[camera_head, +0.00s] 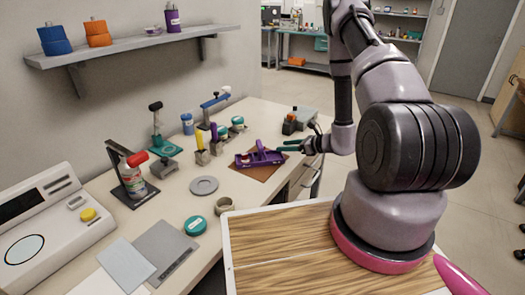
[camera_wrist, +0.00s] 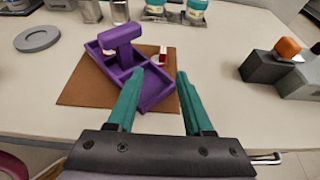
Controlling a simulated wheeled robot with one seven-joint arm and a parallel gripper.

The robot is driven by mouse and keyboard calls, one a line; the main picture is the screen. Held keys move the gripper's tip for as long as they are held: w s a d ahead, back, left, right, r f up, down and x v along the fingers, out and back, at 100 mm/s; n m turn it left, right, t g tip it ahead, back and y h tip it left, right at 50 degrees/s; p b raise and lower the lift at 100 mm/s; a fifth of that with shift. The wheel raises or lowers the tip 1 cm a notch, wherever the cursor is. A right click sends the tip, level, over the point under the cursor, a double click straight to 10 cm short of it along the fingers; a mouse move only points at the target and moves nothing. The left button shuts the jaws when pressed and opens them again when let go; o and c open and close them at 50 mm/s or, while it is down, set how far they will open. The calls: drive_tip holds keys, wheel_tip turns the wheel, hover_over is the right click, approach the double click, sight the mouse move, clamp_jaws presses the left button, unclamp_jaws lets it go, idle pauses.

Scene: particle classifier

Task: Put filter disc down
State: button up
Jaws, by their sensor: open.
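My gripper (camera_wrist: 160,74) is open, with nothing between its teal fingers. It also shows in the head view (camera_head: 289,146), at the right side of the purple tray (camera_head: 246,161). In the wrist view the purple tray (camera_wrist: 158,95) lies on a brown mat (camera_wrist: 77,90), with the fingertips over or beside its near right end. A small red and white piece (camera_wrist: 159,58) shows by the tray's right edge. A flat grey round disc (camera_head: 204,186) lies on the bench left of the mat, also in the wrist view (camera_wrist: 38,39). I cannot tell whether either is the filter disc.
A teal-lidded jar (camera_head: 196,226) and an open beige cup (camera_head: 224,205) stand near the bench's front edge. Bare bench lies between the disc and the mat.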

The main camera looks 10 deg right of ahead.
drive_tip(key=x, duration=0.4)
drive_tip(key=shift+w+a+f, duration=0.2)
drive_tip(key=shift+w+f, duration=0.05)
drive_tip(key=shift+f, duration=0.05)
drive_tip(key=shift+w+r+x, duration=0.15)
drive_tip(key=shift+x, duration=1.35)
drive_tip(key=shift+w+r+x, duration=0.15)
drive_tip(key=shift+x, duration=1.35)
drive_tip(key=shift+s+d, duration=0.1)
drive_tip(key=shift+d, duration=0.05)
clamp_jaws()
